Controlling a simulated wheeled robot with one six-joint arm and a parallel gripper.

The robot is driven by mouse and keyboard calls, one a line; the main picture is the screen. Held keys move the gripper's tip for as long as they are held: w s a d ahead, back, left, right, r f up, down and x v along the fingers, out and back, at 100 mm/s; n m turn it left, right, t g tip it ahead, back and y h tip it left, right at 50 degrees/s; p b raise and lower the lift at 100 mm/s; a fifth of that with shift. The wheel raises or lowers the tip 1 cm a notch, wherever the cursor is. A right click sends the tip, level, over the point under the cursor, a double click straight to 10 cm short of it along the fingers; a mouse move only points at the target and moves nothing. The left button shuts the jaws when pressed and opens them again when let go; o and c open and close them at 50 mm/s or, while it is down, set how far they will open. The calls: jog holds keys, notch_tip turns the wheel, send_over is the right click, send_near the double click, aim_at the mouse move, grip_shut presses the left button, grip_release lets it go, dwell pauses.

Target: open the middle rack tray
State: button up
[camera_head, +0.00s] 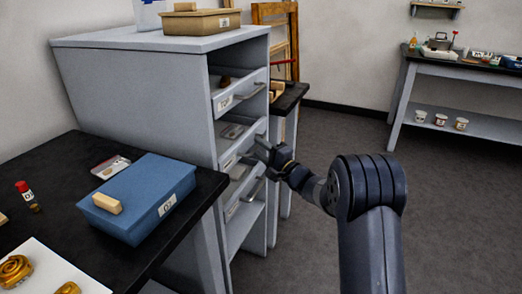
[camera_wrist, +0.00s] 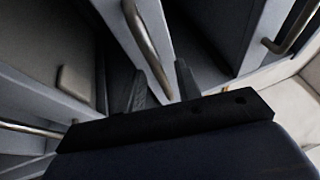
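The grey rack (camera_head: 150,85) stands at the centre left in the head view, with several trays in its open side. The middle rack tray (camera_head: 237,137) has a pale front and sits below the upper tray. My gripper (camera_head: 262,147) is at this tray's front, partly covering it and hiding its handle there. In the wrist view my gripper (camera_wrist: 163,88) has its two dark fingers apart. A metal bar handle (camera_wrist: 146,42) runs down into the gap between them. I cannot tell whether either finger touches the bar.
An upper tray (camera_head: 240,92) and a lower tray (camera_head: 243,190) have their own handles close by. A black table (camera_head: 75,155) with a blue box (camera_head: 140,197) stands at the left. Open floor (camera_head: 330,140) lies to the right, before a side bench (camera_head: 460,68).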

grip_shut()
dwell(0.6)
